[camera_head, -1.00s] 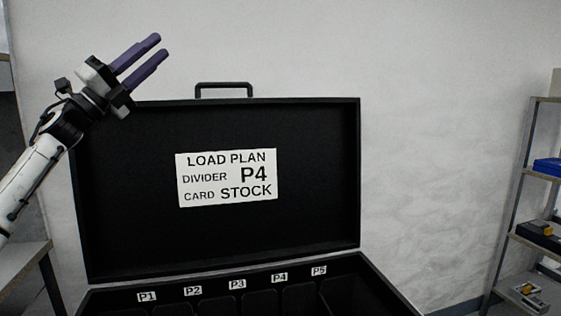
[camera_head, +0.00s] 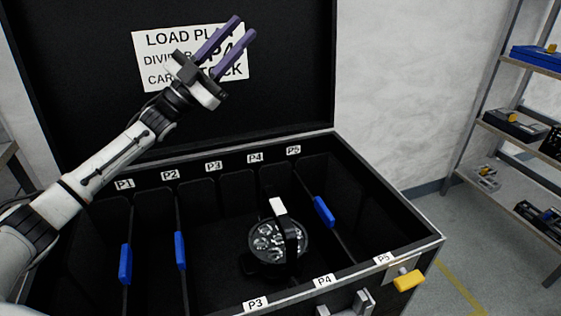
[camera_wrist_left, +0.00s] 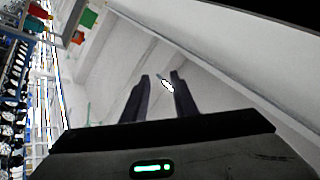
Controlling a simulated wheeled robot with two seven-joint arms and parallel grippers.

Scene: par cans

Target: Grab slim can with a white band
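A black par can (camera_head: 268,243) with several clear round lenses facing up sits in the black case, around the P3 to P4 compartments. A white band (camera_head: 278,206) shows on its upright black bracket. Whether it is the slim type is hard to tell from above. My left gripper (camera_head: 238,28) is raised in front of the case lid, above and left of the can. Its two purple fingers are apart, with nothing between them; the left wrist view (camera_wrist_left: 160,82) also shows them apart and empty, against the ceiling. My right gripper is not in view.
The open case (camera_head: 415,238) has dividers with blue tabs (camera_head: 325,211) and labels P1 to P5. Its upright lid carries a load plan sign (camera_head: 160,75), partly covered by my arm. A yellow piece (camera_head: 408,280) is on the front right. Shelves (camera_head: 531,125) stand right.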

